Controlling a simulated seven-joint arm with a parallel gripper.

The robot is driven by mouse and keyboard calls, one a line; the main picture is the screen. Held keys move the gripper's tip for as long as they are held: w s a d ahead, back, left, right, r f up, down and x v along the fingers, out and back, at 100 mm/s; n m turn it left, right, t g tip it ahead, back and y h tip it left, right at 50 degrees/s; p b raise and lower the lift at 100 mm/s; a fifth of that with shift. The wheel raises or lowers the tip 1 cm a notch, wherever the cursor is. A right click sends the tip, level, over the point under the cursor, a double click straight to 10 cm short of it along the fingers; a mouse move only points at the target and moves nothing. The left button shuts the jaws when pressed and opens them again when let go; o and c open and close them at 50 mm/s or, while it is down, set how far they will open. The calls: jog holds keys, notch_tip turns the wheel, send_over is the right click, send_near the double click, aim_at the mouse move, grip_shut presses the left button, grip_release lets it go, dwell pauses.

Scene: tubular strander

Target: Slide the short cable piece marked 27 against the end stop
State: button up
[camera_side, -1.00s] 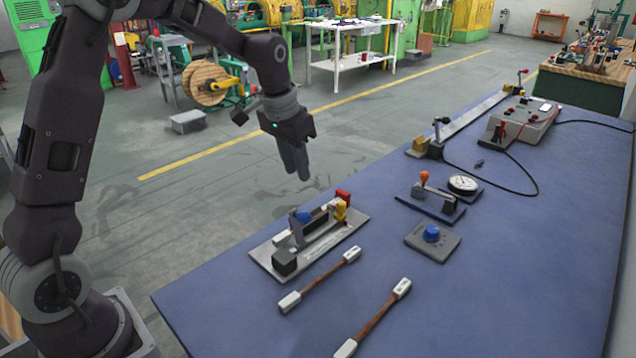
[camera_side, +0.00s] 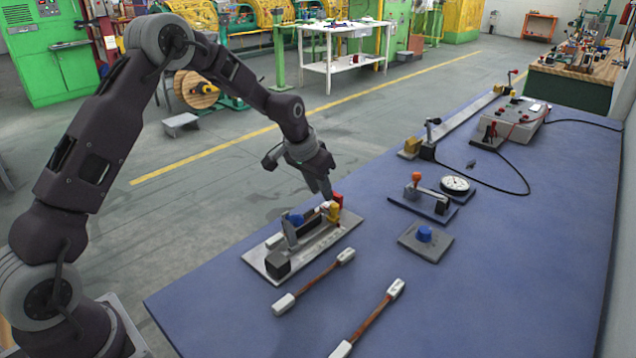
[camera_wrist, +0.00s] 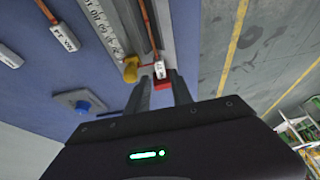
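A grey fixture plate (camera_side: 262,262) on the blue table carries a rail, a scale and a dark block (camera_side: 278,264) at its near end. A copper-coloured cable piece with a white end tag (camera_wrist: 160,69) lies along the fixture. Its number is hard to read, possibly 27. At the plate's far end are a yellow part (camera_side: 333,211) and a red block (camera_side: 338,199). My gripper (camera_side: 329,197), also in the wrist view (camera_wrist: 162,80), is low over this far end. Its fingers are apart, with the tag between or just beyond their tips; contact cannot be told.
Two other white-ended cable pieces (camera_side: 316,279) (camera_side: 370,318) lie right of the fixture. A blue knob on a grey plate (camera_side: 425,236), an orange-knobbed device (camera_side: 418,192) and a dial gauge (camera_side: 455,184) stand farther back.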

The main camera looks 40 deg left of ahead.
aim_at(327, 204)
jog(key=x, duration=0.5)
grip_shut()
jog(key=shift+o, duration=1.5)
grip_release()
jog(key=v, duration=0.6)
jog(key=shift+s+r, duration=0.2)
jog(key=shift+r, duration=0.3)
jog(key=shift+c, duration=0.4)
